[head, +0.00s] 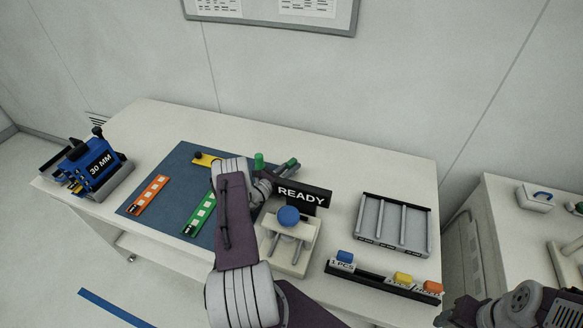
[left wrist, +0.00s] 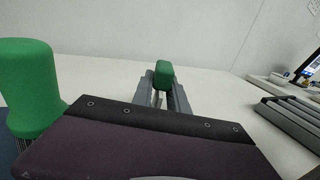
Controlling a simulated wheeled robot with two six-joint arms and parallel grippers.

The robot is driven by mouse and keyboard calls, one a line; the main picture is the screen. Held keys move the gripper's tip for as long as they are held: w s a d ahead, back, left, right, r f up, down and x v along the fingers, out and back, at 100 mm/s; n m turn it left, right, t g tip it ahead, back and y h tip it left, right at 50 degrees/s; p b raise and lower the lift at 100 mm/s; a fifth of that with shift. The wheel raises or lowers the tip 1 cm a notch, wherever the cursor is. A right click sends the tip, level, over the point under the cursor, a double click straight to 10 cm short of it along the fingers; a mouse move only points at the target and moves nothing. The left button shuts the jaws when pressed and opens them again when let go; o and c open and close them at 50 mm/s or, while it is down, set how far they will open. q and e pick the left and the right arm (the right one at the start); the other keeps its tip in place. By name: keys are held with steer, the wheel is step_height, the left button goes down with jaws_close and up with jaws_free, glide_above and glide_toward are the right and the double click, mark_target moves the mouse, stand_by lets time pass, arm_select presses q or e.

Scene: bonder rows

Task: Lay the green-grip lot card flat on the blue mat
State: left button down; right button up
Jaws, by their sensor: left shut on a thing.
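The blue mat (head: 165,183) lies on the left half of the white table. My left gripper (head: 291,166) is beyond the mat's right edge, behind the READY sign, shut on a small green grip. In the left wrist view this green grip (left wrist: 163,74) sits between the fingertips (left wrist: 160,92); any card below it is hidden. A green strip with white squares (head: 200,214) lies on the mat, partly behind my left arm. A green cylinder (head: 259,160) stands left of the gripper and shows large in the left wrist view (left wrist: 28,85). My right gripper (head: 455,313) is partly visible at bottom right; its jaws are unclear.
An orange strip (head: 150,195) and a yellow piece (head: 206,159) lie on the mat. A READY sign (head: 302,195) stands by a blue-knobbed fixture (head: 289,216). A slotted rack (head: 394,224) and a labelled block row (head: 385,281) are right; a blue machine (head: 92,165) is left.

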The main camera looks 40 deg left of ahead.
arm_select(q)
step_height(320, 180, up, 18)
stand_by(0.4)
steer(key=shift+f, duration=0.1)
